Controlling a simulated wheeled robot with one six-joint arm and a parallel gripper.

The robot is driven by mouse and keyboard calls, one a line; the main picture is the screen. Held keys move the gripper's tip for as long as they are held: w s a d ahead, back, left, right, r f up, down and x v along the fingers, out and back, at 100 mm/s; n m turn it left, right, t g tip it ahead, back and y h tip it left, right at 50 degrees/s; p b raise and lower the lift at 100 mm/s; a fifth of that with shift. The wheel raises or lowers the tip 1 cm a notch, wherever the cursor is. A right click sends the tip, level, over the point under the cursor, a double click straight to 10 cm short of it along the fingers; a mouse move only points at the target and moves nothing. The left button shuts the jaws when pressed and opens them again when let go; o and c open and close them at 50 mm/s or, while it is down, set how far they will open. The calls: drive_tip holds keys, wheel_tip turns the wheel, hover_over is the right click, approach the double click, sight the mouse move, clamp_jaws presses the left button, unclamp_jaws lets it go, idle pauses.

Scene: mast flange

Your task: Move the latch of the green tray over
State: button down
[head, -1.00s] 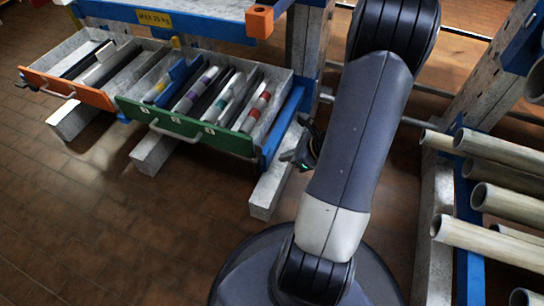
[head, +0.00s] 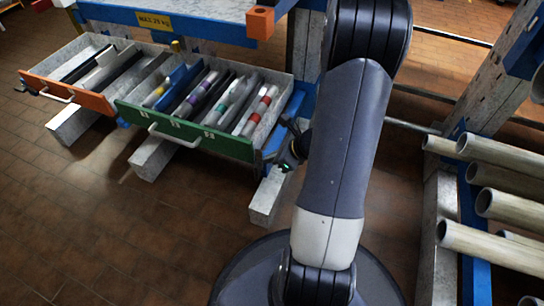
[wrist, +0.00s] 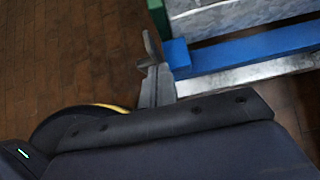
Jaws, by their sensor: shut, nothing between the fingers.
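The green tray (head: 185,131) is pulled out of the rack, with a pale handle on its front and several tubes with coloured bands inside. In the wrist view only a green corner (wrist: 157,14) of it shows at the top. I cannot clearly make out its latch. My gripper (head: 291,145) is partly hidden by my arm, just right of the tray's right front corner. In the wrist view my gripper (wrist: 149,62) is shut and empty, close beside the end of a blue rail (wrist: 240,50); I cannot tell if they touch.
An orange-fronted tray (head: 68,95) is pulled out to the left. Grey beams (head: 268,196) stick out below the trays. A rack of pale pipes (head: 490,250) stands at the right. A blue shelf edge (head: 190,28) lies above the trays. The tiled floor at front left is clear.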

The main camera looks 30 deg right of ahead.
sight(259, 151)
drive_tip(key=shift+w+a+r+p, duration=0.1)
drive_tip(key=shift+r+p, duration=0.1)
drive_tip(key=shift+p, duration=0.3)
drive_tip(key=shift+w+a+r+g+h+p, duration=0.15)
drive_tip(key=shift+g+h+p, duration=0.2)
drive_tip(key=shift+p, duration=0.4)
drive_tip(key=w+g+h+p, duration=0.1)
drive_tip(key=p, duration=0.3)
drive_tip(key=w+a+g+h+p, duration=0.1)
drive_tip(key=g+p, duration=0.1)
drive_tip(key=p, duration=0.2)
drive_tip(key=shift+a+r+p, duration=0.2)
drive_tip(key=shift+r+p, duration=0.15)
drive_tip(key=shift+r, duration=0.05)
drive_tip(key=shift+w+a+f, duration=0.15)
drive_tip(key=shift+w+a, duration=0.05)
drive_tip(key=shift+w+p, duration=0.1)
drive_tip(key=shift+p, duration=0.2)
